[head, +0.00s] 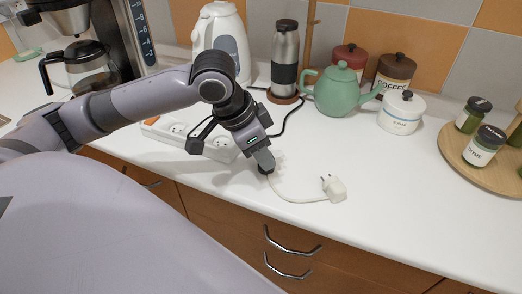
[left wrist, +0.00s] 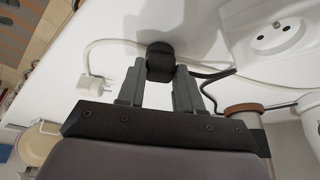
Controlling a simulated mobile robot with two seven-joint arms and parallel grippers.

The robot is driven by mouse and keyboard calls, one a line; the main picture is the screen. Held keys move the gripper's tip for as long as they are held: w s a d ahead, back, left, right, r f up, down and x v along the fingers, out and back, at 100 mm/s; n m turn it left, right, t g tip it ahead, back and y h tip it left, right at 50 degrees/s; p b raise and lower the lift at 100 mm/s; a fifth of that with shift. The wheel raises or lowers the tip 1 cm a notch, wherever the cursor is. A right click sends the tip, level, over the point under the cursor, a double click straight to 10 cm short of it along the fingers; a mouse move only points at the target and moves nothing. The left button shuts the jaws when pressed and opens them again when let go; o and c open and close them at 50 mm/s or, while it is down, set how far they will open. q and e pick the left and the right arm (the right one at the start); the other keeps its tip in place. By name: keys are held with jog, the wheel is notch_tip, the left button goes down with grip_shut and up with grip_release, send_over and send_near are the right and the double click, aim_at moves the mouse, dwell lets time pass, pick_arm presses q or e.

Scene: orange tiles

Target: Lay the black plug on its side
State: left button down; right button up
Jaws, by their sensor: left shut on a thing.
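The black plug (left wrist: 160,62) is between the two fingertips of my left gripper (left wrist: 158,88) in the left wrist view. The fingers are shut on it. A black cable (left wrist: 206,92) shows beside the right finger. In the head view, my left gripper (head: 265,161) points down at the counter to the right of the power strip (head: 205,149), and a dark bit of the plug (head: 266,170) shows at its fingertips. The gripper hides most of the plug there, and I cannot tell its tilt or whether it touches the counter. My right gripper is not in view.
A white plug (head: 334,188) with its white cord lies on the counter (head: 390,190) just right of my left gripper. A green teapot (head: 342,94), a sugar jar (head: 402,112) and a flask (head: 284,60) stand behind. The counter's front edge is close; the right-hand middle is clear.

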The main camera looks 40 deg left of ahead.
pick_arm(q)
jog(key=shift+f, duration=0.1)
jog(key=c, duration=0.8)
grip_release()
jog(key=shift+o, duration=0.2)
jog(key=p+v, duration=0.2)
jog(key=v, duration=1)
